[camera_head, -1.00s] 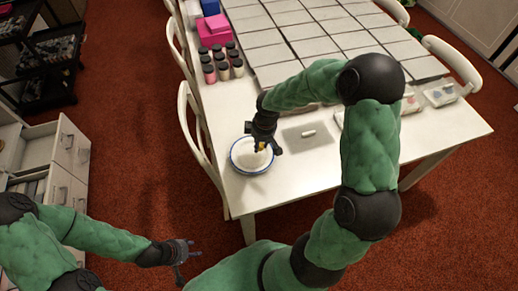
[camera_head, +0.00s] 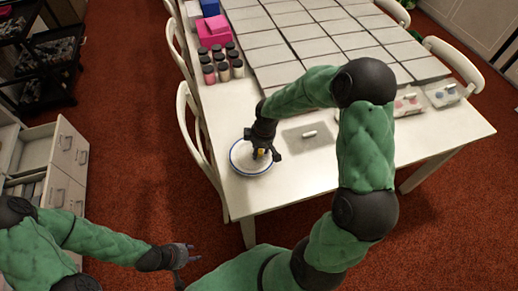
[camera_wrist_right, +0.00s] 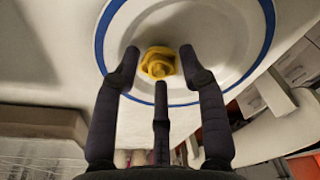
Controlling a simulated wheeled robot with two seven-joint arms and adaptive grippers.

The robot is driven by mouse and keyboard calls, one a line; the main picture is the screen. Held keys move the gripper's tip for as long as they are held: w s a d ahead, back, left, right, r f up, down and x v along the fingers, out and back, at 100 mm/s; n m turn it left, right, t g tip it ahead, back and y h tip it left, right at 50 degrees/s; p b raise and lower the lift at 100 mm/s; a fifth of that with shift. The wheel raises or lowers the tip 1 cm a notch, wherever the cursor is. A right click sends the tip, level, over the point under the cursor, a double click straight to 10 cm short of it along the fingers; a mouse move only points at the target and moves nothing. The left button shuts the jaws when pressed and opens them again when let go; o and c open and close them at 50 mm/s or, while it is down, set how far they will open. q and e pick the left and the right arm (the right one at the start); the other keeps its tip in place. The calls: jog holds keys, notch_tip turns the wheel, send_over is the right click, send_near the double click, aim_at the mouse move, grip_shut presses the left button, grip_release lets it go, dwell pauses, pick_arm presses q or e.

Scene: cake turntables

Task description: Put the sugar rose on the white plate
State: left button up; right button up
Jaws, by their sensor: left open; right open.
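The white plate (camera_head: 240,162) with a blue rim lies near the table's front left corner. The yellow sugar rose (camera_wrist_right: 158,63) shows over the plate's inner area in the right wrist view, and it appears to rest on the plate. It also shows as a small yellow spot in the head view (camera_head: 261,152). My right gripper (camera_wrist_right: 158,70) is open, with its fingers apart on either side of the rose and a third finger below it in the picture. My left gripper (camera_head: 190,252) is open and empty, away from the table at the lower left.
Several small jars (camera_head: 221,63) stand at the table's left side near pink boxes (camera_head: 213,30). Pale square tiles (camera_head: 330,45) cover the table's back. A grey mat with a small white piece (camera_head: 309,134) lies right of the plate. White chairs (camera_head: 190,130) line the left edge.

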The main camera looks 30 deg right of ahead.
jog(key=shift+r, duration=0.15)
jog(key=shift+r+p, duration=0.3)
jog(key=shift+r, duration=0.05)
notch_tip(320, 180, up, 11)
jog(key=s+p, duration=0.1)
jog(key=p, duration=0.3)
jog(key=shift+s+d, duration=0.25)
jog(key=shift+d, duration=0.15)
jog(key=shift+r, duration=0.1)
